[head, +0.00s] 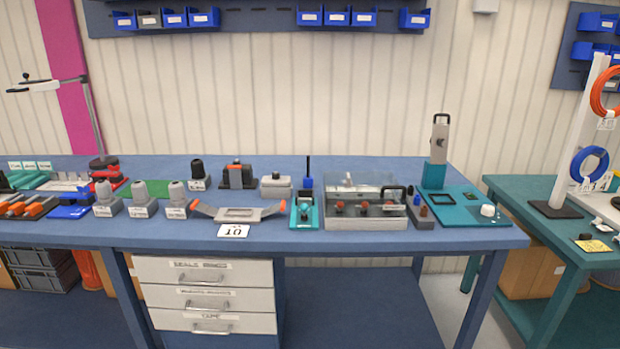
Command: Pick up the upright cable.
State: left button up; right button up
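An orange cable coil (597,92) hangs at the far right on a white post, cut off by the picture's edge. A blue cable coil (575,166) hangs below it on the same post, its loop standing upright, with a white tag on it. I cannot tell which of the coils the task's upright cable is. A thin black upright piece (308,168) on a blue base stands on the workbench; I cannot tell what it is. Neither of my grippers is in view.
The post (578,130) stands on a teal table (530,190) at the right. A long blue workbench (470,238) fills the middle, crowded with fixtures, a clear-covered box (362,222) and a teal device (434,176). A floor gap separates the tables.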

aim_at(307, 180)
jog(key=i+l+u, duration=0.65)
jog(key=u, duration=0.15)
